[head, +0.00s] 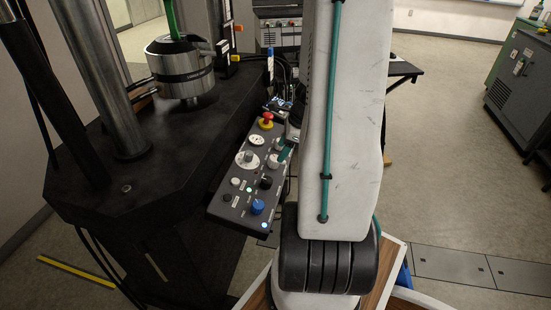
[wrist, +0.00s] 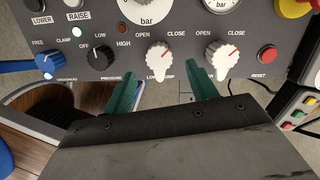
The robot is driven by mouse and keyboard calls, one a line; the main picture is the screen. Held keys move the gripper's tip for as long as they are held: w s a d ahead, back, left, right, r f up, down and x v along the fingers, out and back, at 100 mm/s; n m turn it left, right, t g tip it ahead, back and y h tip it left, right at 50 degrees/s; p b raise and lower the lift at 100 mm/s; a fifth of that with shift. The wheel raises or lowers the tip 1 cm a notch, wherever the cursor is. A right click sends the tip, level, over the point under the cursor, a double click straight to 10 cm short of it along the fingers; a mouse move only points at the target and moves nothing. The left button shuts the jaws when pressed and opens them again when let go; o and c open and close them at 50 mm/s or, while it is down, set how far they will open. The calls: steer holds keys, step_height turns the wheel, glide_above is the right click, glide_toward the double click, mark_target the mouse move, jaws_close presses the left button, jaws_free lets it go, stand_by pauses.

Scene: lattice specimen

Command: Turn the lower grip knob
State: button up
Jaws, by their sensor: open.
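The lower grip knob (wrist: 159,60) is a white ribbed knob with a red pointer line, on the dark control panel (wrist: 185,18). Its label is partly covered, and OPEN and CLOSE are printed above it. In the head view the knob (head: 273,161) shows beside a teal finger. My gripper (wrist: 163,77) is open and empty, with one teal finger to the left and one to the right of the knob. The fingertips are near the knob's lower part; I cannot tell whether they touch it. A matching white knob (wrist: 222,58) stands just right of the right finger.
A black pressure knob (wrist: 102,57) and a blue lever knob (wrist: 42,65) lie to the left. A red reset button (wrist: 267,54) and a red emergency stop (head: 267,119) are also on the panel. The black machine table (head: 120,185) stands left of it.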

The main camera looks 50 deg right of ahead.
mark_target(274, 162)
steer(key=shift+x, duration=2.8)
steer(key=c, duration=1)
